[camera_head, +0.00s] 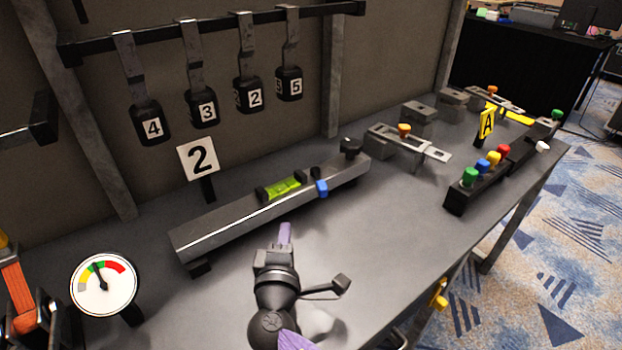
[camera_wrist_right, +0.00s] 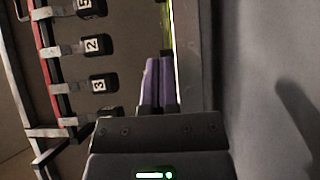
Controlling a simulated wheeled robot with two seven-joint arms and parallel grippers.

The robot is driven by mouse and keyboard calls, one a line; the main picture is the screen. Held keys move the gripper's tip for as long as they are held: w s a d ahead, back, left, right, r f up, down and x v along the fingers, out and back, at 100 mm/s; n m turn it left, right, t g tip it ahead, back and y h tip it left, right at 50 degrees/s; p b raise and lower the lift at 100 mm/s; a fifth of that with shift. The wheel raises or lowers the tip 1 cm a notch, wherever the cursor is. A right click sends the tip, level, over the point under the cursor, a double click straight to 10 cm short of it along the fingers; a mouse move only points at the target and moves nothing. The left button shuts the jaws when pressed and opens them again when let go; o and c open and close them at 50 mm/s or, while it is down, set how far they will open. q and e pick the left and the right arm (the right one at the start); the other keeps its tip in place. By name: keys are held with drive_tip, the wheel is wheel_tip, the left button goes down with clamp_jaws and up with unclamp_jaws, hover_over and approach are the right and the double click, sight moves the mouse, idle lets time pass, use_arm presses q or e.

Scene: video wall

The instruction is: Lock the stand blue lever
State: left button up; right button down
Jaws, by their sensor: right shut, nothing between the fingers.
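The stand (camera_head: 240,222) is a long grey bar on the table, running from lower left to upper right, with a green level vial (camera_head: 282,189) set in its top. The blue lever (camera_head: 321,187) is a small block on the bar's front side, right of the vial. My right gripper (camera_head: 285,232) is in front of the bar, left of and nearer than the blue lever, apart from it. Its purple fingers are together and empty. The fingers also show in the right wrist view (camera_wrist_right: 157,84) beside the bar's edge; the blue lever is not visible there. My left gripper is not in view.
A black knob (camera_head: 350,146) stands at the bar's far end. Numbered black tags hang from a rail behind (camera_head: 203,110). A gauge (camera_head: 103,283) is at lower left. A block with coloured buttons (camera_head: 480,178) stands at right. The table front between is clear.

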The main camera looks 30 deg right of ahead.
sight(319, 180)
drive_tip(key=shift+s+a+r, duration=0.1)
drive_tip(key=shift+s+a, duration=0.05)
drive_tip(key=shift+s, duration=0.05)
drive_tip(key=shift+w+d, duration=0.2)
drive_tip(key=shift+w, duration=0.1)
drive_tip(key=b+x, duration=0.2)
drive_tip(key=x, duration=0.6)
drive_tip(key=shift+w+d+b, duration=0.2)
drive_tip(key=shift+w+b, duration=0.05)
drive_tip(key=shift+b, duration=0.15)
drive_tip(key=d, duration=0.3)
drive_tip(key=shift+s+d+p, duration=0.2)
drive_tip(key=shift+p, duration=0.15)
drive_tip(key=shift+s+d, duration=0.1)
drive_tip(key=shift+d, duration=0.25)
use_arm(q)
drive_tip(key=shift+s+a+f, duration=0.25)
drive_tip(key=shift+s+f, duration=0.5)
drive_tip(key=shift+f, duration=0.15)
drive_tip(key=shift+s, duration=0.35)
